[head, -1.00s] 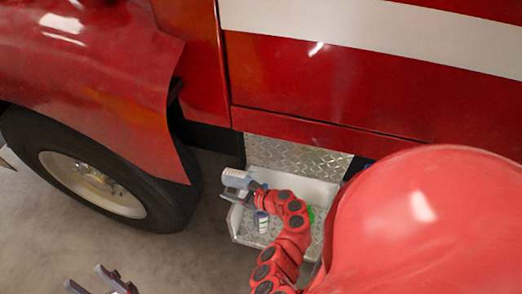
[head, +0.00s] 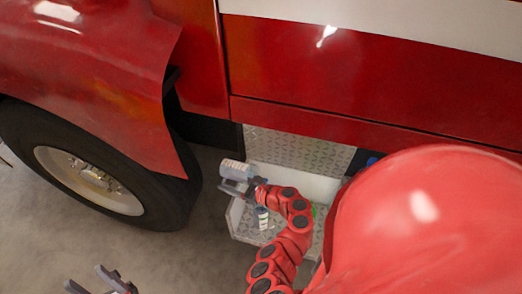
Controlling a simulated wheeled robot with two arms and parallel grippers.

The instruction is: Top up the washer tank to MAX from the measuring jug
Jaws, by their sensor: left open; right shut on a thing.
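The measuring jug (head: 233,169), pale grey with markings, is in my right gripper (head: 236,188), just left of the step's back wall. My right gripper is shut on it, and the jug looks tilted. The jug's contents cannot be seen. My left gripper (head: 101,280) is open and empty at the bottom left edge, over the floor. I cannot make out the washer tank in this view.
The red truck (head: 330,85) fills the back, with its front wheel (head: 92,180) at left. A metal tread-plate step (head: 247,234) juts out below; a small bottle (head: 262,217) stands on it. A green thing is mostly hidden behind my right arm.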

